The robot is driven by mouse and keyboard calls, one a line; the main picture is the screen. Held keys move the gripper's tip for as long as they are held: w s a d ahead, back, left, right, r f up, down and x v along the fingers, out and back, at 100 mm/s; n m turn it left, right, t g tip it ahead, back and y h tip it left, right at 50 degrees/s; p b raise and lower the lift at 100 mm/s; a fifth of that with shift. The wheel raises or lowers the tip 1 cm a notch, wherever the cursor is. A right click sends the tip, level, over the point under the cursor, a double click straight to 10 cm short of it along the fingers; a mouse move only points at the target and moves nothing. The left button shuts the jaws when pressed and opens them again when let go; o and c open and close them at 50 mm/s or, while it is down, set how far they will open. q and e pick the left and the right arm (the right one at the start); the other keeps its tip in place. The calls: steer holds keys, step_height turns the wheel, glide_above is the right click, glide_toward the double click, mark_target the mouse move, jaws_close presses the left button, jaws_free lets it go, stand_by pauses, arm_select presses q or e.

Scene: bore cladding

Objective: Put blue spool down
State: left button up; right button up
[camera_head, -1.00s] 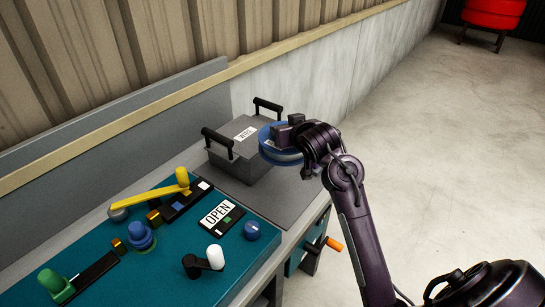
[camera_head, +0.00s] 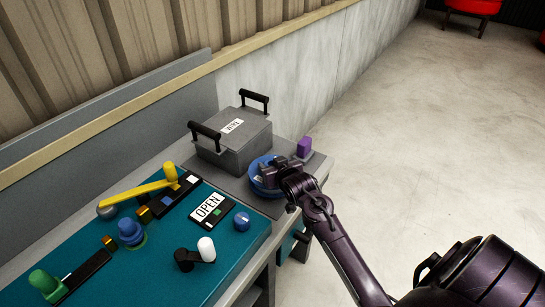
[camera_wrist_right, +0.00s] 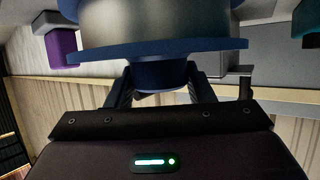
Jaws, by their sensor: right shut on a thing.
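The blue spool (camera_head: 258,179) is at the front right of the grey bench top, beside the grey box, with my right gripper (camera_head: 280,170) over it. In the right wrist view, my right gripper (camera_wrist_right: 160,88) is shut on the narrow blue hub of the spool (camera_wrist_right: 150,50), whose wide flange and grey drum show beyond the fingers. The spool is at or just above the bench top; I cannot tell whether it touches. My left gripper is not in view.
A grey box (camera_head: 238,154) with two black handles stands behind the spool. A purple block (camera_head: 304,146) sits at the bench's right corner. A teal panel (camera_head: 130,275) with a yellow lever (camera_head: 140,192), knobs and an OPEN sign (camera_head: 208,207) lies to the left.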

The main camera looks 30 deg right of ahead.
steer(key=shift+w+f, duration=0.1)
steer(key=shift+f, duration=1.05)
steer(key=o, duration=1)
steer(key=shift+f, duration=0.35)
steer(key=o, duration=0.4)
steer(key=shift+s+r, duration=0.2)
steer(key=shift+s, duration=0.05)
steer(key=v, duration=1.1)
steer(key=shift+s+a+r+b, duration=0.1)
steer(key=shift+s+r+b, duration=0.1)
steer(key=shift+s+b, duration=0.15)
